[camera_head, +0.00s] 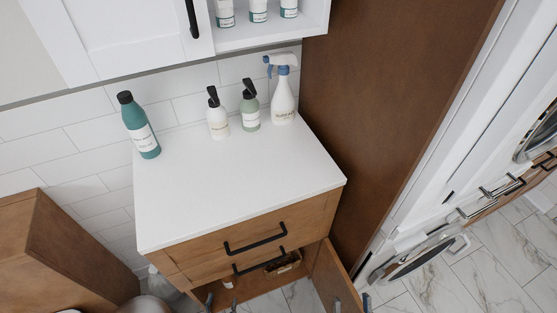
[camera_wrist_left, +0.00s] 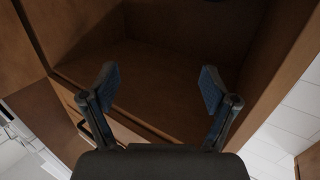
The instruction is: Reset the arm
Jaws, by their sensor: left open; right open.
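My left gripper (camera_head: 221,302) shows at the bottom edge of the head view, in front of the wooden cabinet (camera_head: 178,268). In the left wrist view my left gripper (camera_wrist_left: 160,84) is open, with two blue-padded fingers spread wide and nothing between them. Behind the fingers is a dark wooden compartment (camera_wrist_left: 150,65). My right gripper (camera_head: 351,303) shows only as fingertips at the bottom edge, by the open cabinet door (camera_head: 332,278). It is open, and I see nothing between its tips. Most of both arms is out of view.
The white countertop (camera_head: 235,185) holds a teal bottle (camera_head: 140,126), two pump bottles (camera_head: 217,119) (camera_head: 250,108) and a spray bottle (camera_head: 283,97). A wall cabinet (camera_head: 130,35) hangs above. A tall brown panel (camera_head: 375,95) stands right. Marble floor (camera_head: 450,285) is clear at lower right.

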